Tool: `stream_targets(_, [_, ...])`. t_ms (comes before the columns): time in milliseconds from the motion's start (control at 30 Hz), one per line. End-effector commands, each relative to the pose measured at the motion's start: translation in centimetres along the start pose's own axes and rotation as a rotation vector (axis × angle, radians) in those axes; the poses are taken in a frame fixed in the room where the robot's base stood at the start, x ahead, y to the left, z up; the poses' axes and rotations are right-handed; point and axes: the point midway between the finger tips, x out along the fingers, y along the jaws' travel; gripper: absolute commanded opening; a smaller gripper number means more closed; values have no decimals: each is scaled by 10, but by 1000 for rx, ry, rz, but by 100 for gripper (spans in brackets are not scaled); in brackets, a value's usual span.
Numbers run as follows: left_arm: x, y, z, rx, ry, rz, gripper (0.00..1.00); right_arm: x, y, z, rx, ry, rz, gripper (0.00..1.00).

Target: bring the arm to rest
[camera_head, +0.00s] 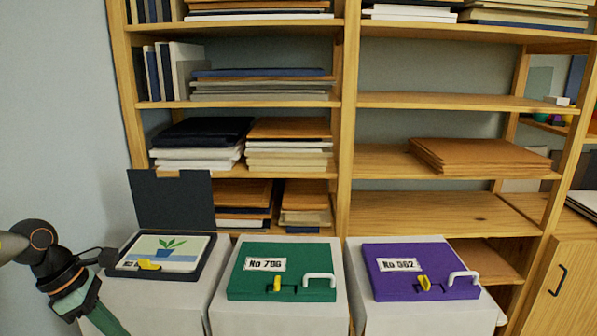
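My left arm comes in at the lower left, with dark joints and green parts. My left gripper (98,257) seems to be the small dark part beside the left edge of the open black case (113,265); its fingers are too small and dark to read. The black case has its lid (172,201) standing up at the back. Inside lies a picture of a potted plant (171,246), with a yellow piece (149,265) at the front. My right gripper is not in view.
A shut green case (285,282) marked "No 796" and a shut purple case (405,283) lie on white stands to the right, each with a yellow latch and white handle. A wooden shelf (348,120) with boards and folders stands behind. A wall is at left.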

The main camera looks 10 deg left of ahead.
Motion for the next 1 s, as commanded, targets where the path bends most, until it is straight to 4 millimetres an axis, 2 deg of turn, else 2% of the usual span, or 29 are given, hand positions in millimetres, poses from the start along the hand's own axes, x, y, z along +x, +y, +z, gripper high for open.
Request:
stream_targets(167, [33, -6, -12, -378, -308, -22, 0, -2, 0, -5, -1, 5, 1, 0])
stream_targets(400, [76, -11, -32, -997, -707, -89, 0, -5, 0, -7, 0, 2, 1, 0])
stream_targets(667, [132, -28, -61, -1726, -1047, -229, 0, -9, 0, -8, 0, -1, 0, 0])
stream_targets(867, [191, -64, -75, -2321, -1209, -395, 0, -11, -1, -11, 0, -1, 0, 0])
stream_targets(1000, [236, -103, -71, -2751, -1246, -546, 0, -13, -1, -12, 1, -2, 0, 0])
